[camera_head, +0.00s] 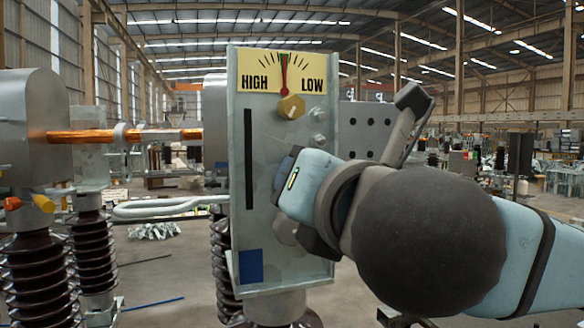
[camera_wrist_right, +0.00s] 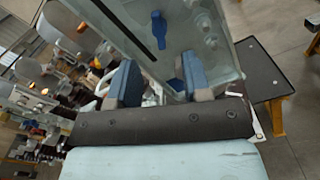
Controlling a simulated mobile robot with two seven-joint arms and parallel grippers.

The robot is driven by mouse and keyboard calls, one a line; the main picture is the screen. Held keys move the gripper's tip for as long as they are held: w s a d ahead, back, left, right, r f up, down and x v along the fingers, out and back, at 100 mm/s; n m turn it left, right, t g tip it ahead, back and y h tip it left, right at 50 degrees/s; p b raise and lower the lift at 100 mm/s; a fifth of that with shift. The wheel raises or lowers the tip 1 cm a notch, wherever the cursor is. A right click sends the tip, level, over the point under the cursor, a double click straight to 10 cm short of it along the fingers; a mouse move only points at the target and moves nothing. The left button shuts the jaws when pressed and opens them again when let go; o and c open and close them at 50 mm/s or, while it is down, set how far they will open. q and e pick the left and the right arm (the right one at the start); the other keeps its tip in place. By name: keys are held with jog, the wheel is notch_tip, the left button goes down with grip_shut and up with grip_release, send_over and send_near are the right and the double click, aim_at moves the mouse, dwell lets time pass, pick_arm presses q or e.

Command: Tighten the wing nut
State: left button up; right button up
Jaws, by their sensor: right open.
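A grey metal panel (camera_head: 246,215) stands upright in the head view. At its top is a yellow HIGH/LOW gauge (camera_head: 255,72) with its needle (camera_head: 284,72) near the middle. A gold nut-like knob (camera_head: 291,107) sits just below the needle. I cannot tell whether it is the wing nut. My right gripper (camera_head: 287,203) is in front of the panel below the knob and hides part of it. In the right wrist view, its blue-padded jaws (camera_wrist_right: 157,82) are apart. An elongated blue piece (camera_wrist_right: 158,30) shows on the panel beyond them. No contact is clear. My left gripper is out of view.
Hex bolts (camera_head: 319,114) stick out at the panel's right. A bent pipe (camera_head: 165,207) and brown ribbed insulators (camera_head: 91,252) stand to the left. A copper rod (camera_head: 82,136) runs behind. A dark-topped stand (camera_wrist_right: 267,72) shows at right in the wrist view.

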jog(key=p+x, duration=0.1)
jog(key=x, duration=0.6)
jog(key=shift+w, duration=0.25)
grip_shut()
